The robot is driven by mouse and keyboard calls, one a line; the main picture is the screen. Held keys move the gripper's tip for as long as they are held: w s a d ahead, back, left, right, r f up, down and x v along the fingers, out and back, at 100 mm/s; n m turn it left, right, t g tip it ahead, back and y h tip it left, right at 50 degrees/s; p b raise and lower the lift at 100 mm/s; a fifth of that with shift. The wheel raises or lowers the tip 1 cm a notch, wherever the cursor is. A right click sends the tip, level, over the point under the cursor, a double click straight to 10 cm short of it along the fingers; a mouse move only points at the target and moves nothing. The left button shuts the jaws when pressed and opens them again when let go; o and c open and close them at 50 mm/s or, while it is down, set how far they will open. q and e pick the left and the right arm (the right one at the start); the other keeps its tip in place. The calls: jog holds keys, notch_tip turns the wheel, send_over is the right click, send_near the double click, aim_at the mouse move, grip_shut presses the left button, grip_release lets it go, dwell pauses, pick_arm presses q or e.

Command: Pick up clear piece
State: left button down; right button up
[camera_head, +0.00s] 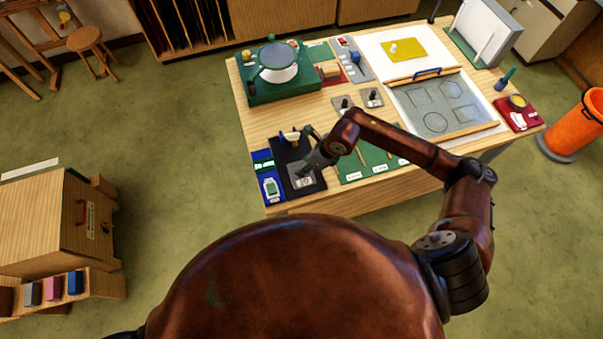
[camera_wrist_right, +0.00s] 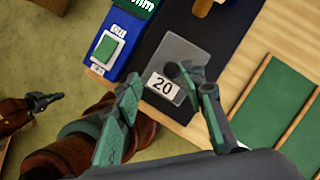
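My right gripper (camera_head: 312,156) is over the front left of the bench, above a black mat (camera_head: 279,154). In the right wrist view its fingers (camera_wrist_right: 168,88) are apart, with nothing seen held between them. Below them a grey, possibly see-through rectangular plate (camera_wrist_right: 184,52) lies on the mat, with a white tag (camera_wrist_right: 163,87) reading 20. I cannot tell whether this plate is the clear piece. One finger hides part of it. My left gripper (camera_wrist_right: 42,100) shows small at the left of the wrist view, away from the bench; its fingers are unclear.
A blue holder (camera_head: 270,188) stands left of the mat, a green slatted board (camera_head: 377,160) to the right. Behind are a green-based machine (camera_head: 264,91) and a framed panel with outlined shapes (camera_head: 402,98). An orange bin (camera_head: 577,124) stands at the right.

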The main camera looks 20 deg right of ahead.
jog(key=shift+w+d+f+h+p, duration=0.15)
jog(key=shift+w+d+f+h, duration=0.1)
jog(key=shift+f, duration=0.35)
jog(key=shift+w+d+f+h+p, duration=0.15)
jog(key=shift+w+d+f, duration=0.05)
jog(key=shift+f, duration=0.4)
jog(key=p+x, duration=0.2)
jog(key=x, duration=0.3)
jog(key=shift+a, duration=0.1)
jog(key=shift+w+f, duration=0.1)
jog(key=shift+f, duration=0.25)
jog(key=shift+c, duration=0.3)
grip_shut()
